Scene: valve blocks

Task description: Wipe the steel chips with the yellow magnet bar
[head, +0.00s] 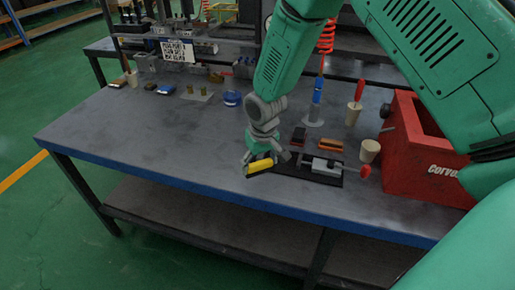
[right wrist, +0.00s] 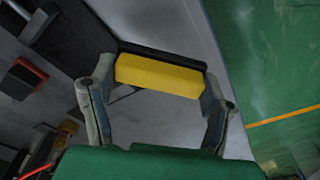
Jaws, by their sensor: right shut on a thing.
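The yellow magnet bar (head: 260,166) is at my right gripper (head: 267,158), near the front of the grey workbench. In the right wrist view, the yellow bar (right wrist: 160,75) with a dark strip along its far side lies across between the two fingertips of my right gripper (right wrist: 158,84), which is shut on it. Whether the bar touches the bench top cannot be told. A grey valve block (head: 325,166) on a dark mat lies just right of the gripper. I cannot make out the steel chips. My left gripper is not in view.
A red Corvo bin (head: 430,160) stands at the right end of the bench (head: 150,135). Brushes, a beige cup (head: 369,151) and a blue bottle (head: 317,100) stand nearby. A blue tape roll (head: 232,98) lies further back.

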